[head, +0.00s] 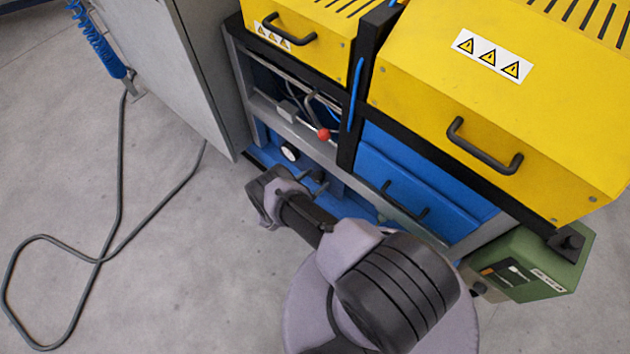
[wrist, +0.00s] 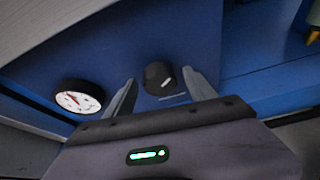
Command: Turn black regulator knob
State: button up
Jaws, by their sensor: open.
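The black regulator knob (wrist: 159,78) sits on a blue panel in the wrist view, with a light mark on its face. My gripper (wrist: 159,92) is open, one finger to the left of the knob and one to its right. The right finger is close to the knob; I cannot tell whether it touches. The left finger stands apart from it. In the head view my gripper (head: 312,183) is at the low blue panel, and the knob is hard to make out there.
A round white gauge (wrist: 78,97) is left of the knob; it also shows in the head view (head: 290,152). Above are a red ball handle (head: 324,134) and yellow covers (head: 480,100). A grey cabinet door (head: 185,70) stands at left. A hose (head: 120,180) lies on open floor.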

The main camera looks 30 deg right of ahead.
jog(key=c, duration=1.4)
jog(key=shift+s+m+t+y, duration=0.1)
jog(key=shift+m+t+y, duration=0.2)
jog(key=shift+m+t, duration=0.5)
jog(key=o, duration=1.4)
jog(key=p+v, duration=0.5)
jog(key=v, duration=1.2)
jog(key=shift+a, duration=0.25)
